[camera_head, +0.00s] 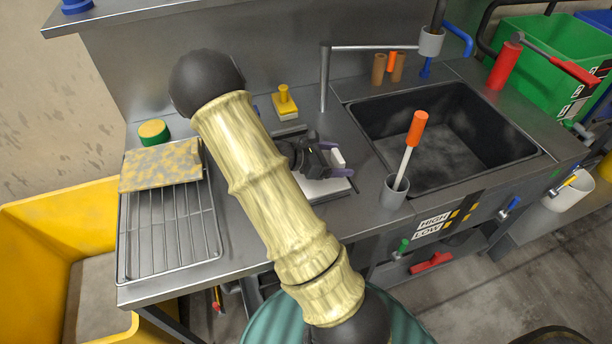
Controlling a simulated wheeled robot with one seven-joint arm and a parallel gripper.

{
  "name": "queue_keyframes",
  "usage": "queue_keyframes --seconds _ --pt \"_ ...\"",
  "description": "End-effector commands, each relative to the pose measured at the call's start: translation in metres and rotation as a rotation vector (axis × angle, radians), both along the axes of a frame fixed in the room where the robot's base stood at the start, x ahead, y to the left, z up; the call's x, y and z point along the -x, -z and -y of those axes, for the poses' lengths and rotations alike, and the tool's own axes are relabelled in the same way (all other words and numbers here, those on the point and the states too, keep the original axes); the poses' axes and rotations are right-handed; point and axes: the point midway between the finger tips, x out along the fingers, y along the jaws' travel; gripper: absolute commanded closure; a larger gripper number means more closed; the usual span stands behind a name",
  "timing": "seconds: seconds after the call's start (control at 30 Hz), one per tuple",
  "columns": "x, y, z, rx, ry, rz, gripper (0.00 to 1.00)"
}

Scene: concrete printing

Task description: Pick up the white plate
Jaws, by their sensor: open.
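A flat white plate (318,189) lies on the grey metal counter left of the sink, with a dark edge at its right. My arm crosses in front of it and hides its left part. My gripper (337,159) is black with purple-tipped fingers and is open over the plate's far side. A small white piece shows between the fingers; I cannot tell whether it belongs to the plate. I cannot tell whether the gripper touches the plate.
A dark sink (445,135) lies to the right, with a grey cup (395,192) holding an orange-handled tool at its near left corner. A wire rack (170,235) bears a mottled board (160,166) at left. A yellow stamp-like block (285,102) stands behind the gripper.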

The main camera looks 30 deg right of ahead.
Motion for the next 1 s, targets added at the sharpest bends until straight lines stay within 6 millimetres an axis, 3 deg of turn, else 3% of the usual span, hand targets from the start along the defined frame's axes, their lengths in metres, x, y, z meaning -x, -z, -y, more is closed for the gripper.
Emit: queue_keyframes --seconds 0.43,0.7,0.77,1.0 --pt "0.0000 -0.0004 0.0000 0.000 0.001 0.001 0.22" --pt "0.0003 -0.0004 0.0004 0.000 0.003 0.001 0.75" --pt "0.0002 -0.0008 0.0006 0.000 0.003 0.001 0.81" --pt "0.0002 -0.0044 0.0007 0.000 0.003 0.002 0.81"
